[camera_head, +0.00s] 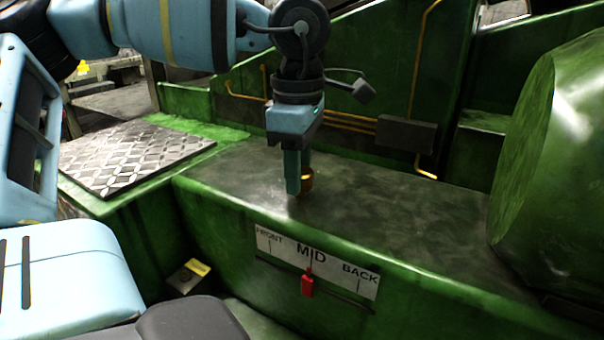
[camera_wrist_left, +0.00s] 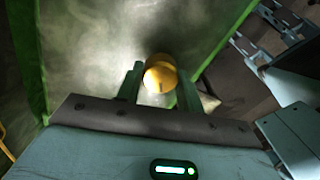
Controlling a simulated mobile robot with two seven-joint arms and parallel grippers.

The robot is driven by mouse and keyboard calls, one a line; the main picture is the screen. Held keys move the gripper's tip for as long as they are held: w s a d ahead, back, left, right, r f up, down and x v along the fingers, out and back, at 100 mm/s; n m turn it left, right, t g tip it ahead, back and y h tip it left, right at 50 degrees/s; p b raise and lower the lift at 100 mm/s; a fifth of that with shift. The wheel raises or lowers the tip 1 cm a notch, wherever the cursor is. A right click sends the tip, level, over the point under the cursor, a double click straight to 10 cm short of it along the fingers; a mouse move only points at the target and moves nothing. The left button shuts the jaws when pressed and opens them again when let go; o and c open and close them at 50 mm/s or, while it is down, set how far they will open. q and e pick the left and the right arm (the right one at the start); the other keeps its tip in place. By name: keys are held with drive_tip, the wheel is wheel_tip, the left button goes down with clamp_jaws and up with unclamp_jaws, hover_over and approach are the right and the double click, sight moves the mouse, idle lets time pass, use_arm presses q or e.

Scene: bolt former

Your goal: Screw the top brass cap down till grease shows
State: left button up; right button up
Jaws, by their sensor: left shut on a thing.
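The brass cap (camera_head: 307,180) stands on the dark, greasy flat top of the green machine in the head view. My left gripper (camera_head: 299,186) points straight down at it, with its fingers around the cap's sides and shut on it. In the left wrist view the cap (camera_wrist_left: 161,76) shows as a round yellow top with a dark mark near its lower edge, between the two green fingers of the left gripper (camera_wrist_left: 160,88). I cannot make out any grease coming from the cap. My right gripper is not in view.
A label plate reading FRONT, MID, BACK (camera_head: 270,243) with a red pointer (camera_head: 307,286) is on the machine's near face. A large green cylinder (camera_head: 555,150) stands at the right. Orange pipes meet a dark box (camera_head: 405,134) behind. A tread plate (camera_head: 125,157) lies at left.

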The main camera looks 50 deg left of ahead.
use_arm(q)
drive_tip(key=shift+w+m+b, duration=0.1)
drive_tip(key=shift+m+b, duration=0.35)
drive_tip(key=shift+m, duration=1.85)
drive_tip(key=o, duration=1)
drive_tip(key=shift+r, duration=3.95)
